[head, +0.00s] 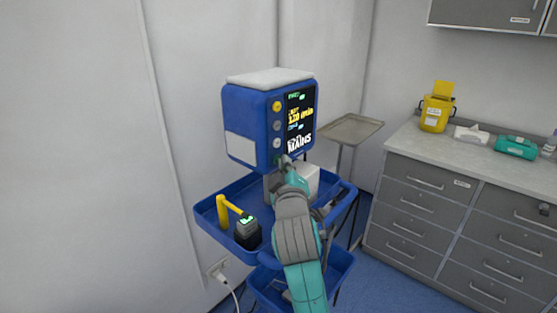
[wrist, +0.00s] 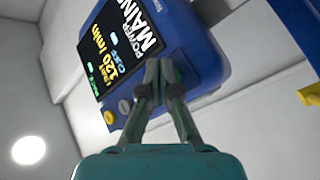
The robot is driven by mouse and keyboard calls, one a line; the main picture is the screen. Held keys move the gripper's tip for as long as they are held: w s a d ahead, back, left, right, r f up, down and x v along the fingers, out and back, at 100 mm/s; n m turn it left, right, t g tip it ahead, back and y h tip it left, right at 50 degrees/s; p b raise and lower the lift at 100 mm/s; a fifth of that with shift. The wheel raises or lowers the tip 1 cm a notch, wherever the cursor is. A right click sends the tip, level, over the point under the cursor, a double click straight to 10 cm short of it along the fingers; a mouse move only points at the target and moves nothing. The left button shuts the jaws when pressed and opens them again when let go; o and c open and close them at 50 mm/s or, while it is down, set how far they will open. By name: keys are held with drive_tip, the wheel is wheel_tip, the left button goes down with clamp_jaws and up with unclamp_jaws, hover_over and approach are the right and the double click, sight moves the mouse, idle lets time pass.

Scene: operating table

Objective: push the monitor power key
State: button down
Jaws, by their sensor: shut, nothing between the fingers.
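The monitor (head: 250,112) is a blue box with a white top and a dark lit screen (head: 300,112). A column of round keys, yellow (head: 277,106) at the top and greyer ones below, runs beside the screen. My gripper (head: 283,161) is shut and empty, its tips at the lower front of the monitor, at the foot of that column. A small green patch shows there, partly hidden; I cannot tell if it is the power key. In the wrist view the monitor (wrist: 205,45) appears turned over, and the shut fingers (wrist: 160,70) cover its lower front. Contact is unclear.
The monitor stands over a blue trolley tray (head: 208,213) holding a yellow-handled item (head: 223,211) and a dark device with a green display (head: 247,232). A metal tray stand (head: 350,128) is behind. Grey drawers (head: 430,195) stand right.

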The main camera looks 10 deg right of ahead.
drive_tip(key=shift+s+d, duration=0.2)
drive_tip(key=shift+s, duration=0.1)
drive_tip(key=shift+s+d, duration=0.1)
drive_tip(key=s+d, duration=0.1)
drive_tip(key=s, duration=0.1)
drive_tip(key=s+d, duration=0.2)
drive_tip(key=shift+s+d, duration=0.2)
drive_tip(key=shift+s, duration=0.15)
idle(0.4)
drive_tip(key=s+a+f+m+g+y, duration=0.1)
drive_tip(key=s+f, duration=0.9)
drive_tip(key=f, duration=0.3)
drive_tip(key=s+f+m+g+y, duration=0.1)
drive_tip(key=s+f+y, duration=0.1)
drive_tip(key=s+f, duration=0.9)
drive_tip(key=s+f+m+g, duration=0.1)
drive_tip(key=s+f+m, duration=0.1)
drive_tip(key=s, duration=1.3)
drive_tip(key=s+f+m, duration=0.2)
drive_tip(key=s+m, duration=0.1)
drive_tip(key=s, duration=1.1)
drive_tip(key=shift+s+a+f+m+g, duration=0.2)
drive_tip(key=shift+s+f+m+g, duration=0.15)
drive_tip(key=shift+s+m+g, duration=0.05)
